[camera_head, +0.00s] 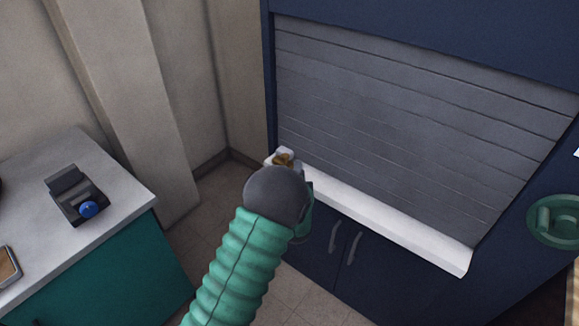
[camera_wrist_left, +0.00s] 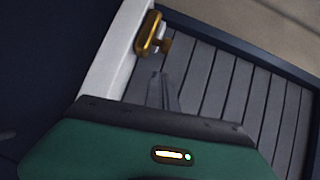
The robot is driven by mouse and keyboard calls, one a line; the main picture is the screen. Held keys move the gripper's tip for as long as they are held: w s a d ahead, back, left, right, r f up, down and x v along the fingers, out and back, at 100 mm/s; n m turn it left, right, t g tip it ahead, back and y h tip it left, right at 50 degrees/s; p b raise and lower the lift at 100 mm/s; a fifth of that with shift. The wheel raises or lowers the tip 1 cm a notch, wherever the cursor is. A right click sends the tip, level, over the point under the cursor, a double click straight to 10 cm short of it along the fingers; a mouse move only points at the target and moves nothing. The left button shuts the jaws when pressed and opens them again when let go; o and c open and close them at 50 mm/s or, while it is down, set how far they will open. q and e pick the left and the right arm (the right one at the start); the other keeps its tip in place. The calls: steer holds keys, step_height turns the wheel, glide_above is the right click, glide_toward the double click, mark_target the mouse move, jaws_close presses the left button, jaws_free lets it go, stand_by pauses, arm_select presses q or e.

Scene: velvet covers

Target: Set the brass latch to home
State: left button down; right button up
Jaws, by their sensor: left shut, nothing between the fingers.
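The brass latch (camera_head: 284,159) sits at the left end of the white ledge below the grey slatted shutter, just beyond my left gripper. Part of it is hidden behind my arm in the head view. In the left wrist view the brass latch (camera_wrist_left: 151,36) shows as a rounded brass plate with a small knob, mounted on the white ledge. My left gripper (camera_wrist_left: 163,78) is shut and empty, its fingertips a little short of the latch and apart from it. My right gripper is not in view.
The grey slatted shutter (camera_head: 420,120) is down in a dark blue cabinet, above the white ledge (camera_head: 390,224). Cabinet doors with two handles (camera_head: 345,243) are below. At left, a teal counter (camera_head: 120,275) bears a dark device with a blue knob (camera_head: 88,209). A round green fixture (camera_head: 556,221) is at right.

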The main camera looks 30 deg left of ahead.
mark_target(290, 164)
arm_select(q)
steer(key=a, duration=0.3)
steer(key=shift+w+f, duration=0.25)
steer(key=shift+f, duration=0.05)
steer(key=shift+w+a, duration=0.1)
steer(key=shift+a, duration=0.15)
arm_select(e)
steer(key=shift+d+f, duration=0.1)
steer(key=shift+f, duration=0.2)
